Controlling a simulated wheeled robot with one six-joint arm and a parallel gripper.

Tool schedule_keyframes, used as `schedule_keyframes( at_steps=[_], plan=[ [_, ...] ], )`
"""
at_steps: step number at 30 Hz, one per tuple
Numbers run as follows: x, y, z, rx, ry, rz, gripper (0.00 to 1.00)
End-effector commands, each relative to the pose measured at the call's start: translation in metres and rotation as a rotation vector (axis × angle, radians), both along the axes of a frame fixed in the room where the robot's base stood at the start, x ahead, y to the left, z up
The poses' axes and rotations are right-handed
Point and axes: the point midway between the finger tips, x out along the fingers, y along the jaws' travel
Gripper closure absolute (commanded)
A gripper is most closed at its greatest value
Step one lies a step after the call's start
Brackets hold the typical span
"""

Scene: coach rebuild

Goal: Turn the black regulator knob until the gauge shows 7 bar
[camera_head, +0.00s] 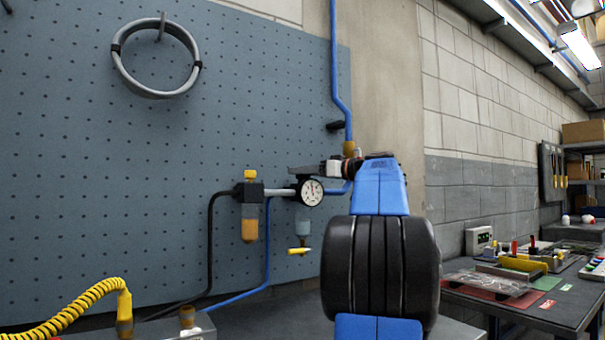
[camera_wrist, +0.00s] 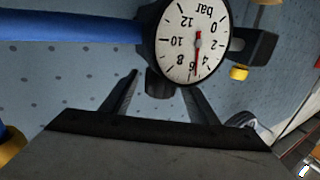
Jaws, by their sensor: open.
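The round white gauge (camera_wrist: 185,35) fills the top of the wrist view, upside down. Its red needle points between 4 and 6, near 5 bar. The gauge also shows in the head view (camera_head: 311,192), too small to read exactly. The black regulator knob (camera_wrist: 160,84) shows just below the gauge in the wrist view. My gripper (camera_wrist: 160,82) is open, with one finger on each side of the knob in the picture and gaps between. I cannot tell how deep the knob sits between them. In the head view my gripper (camera_head: 305,170) is just above the gauge; the knob is not clear there.
A filter with an amber bowl (camera_head: 250,228) is left of the gauge. A blue pipe (camera_head: 334,60) runs down the blue-grey pegboard (camera_head: 80,150). A coiled yellow hose (camera_head: 75,312) is at lower left. A cluttered workbench (camera_head: 545,318) stands at right.

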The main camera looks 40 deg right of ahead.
Motion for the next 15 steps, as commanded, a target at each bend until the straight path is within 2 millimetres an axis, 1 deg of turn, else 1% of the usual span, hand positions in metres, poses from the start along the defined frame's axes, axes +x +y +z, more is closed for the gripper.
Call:
schedule_keyframes(
  at_steps=[4, 12, 13, 14, 15],
  plan=[
    [0.0067, 0.0019, 0.0001, 0.0, 0.0, 0.001, 0.46],
    [0.0076, 0.002, 0.0001, 0.0, 0.0, 0.0, 0.46],
    [0.0076, 0.002, 0.0002, 0.0, 0.0, 0.0, 0.49],
    [0.0076, 0.002, 0.0002, 0.0, 0.0, 0.0, 0.56],
    [0.0076, 0.0019, 0.0001, 0.0, 0.0, 0.0, 0.65]
  ],
)
